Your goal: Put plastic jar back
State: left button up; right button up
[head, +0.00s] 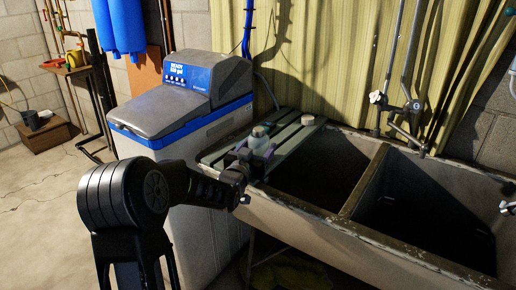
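My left arm reaches in from the lower left, and my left gripper (241,174) is at the near edge of the slatted rack (289,136). Small jars or bottles with pale lids (261,132) stand close together on the rack, just beyond the gripper. Another pale round lid (308,119) shows farther back on the rack. I cannot tell which of these is the plastic jar. The fingers are small and dark, partly hidden by my wrist, so their opening and any hold are unclear.
A grey and blue water softener (182,103) stands left of the rack. A stone double sink (352,188) with empty-looking dark basins runs to the right. A tap with pipes (410,105) rises behind it. Open floor lies at the left.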

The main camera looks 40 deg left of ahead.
pick_arm(q)
jog(key=shift+o, duration=1.2)
jog(key=shift+r, duration=0.25)
jog(key=v, duration=1.2)
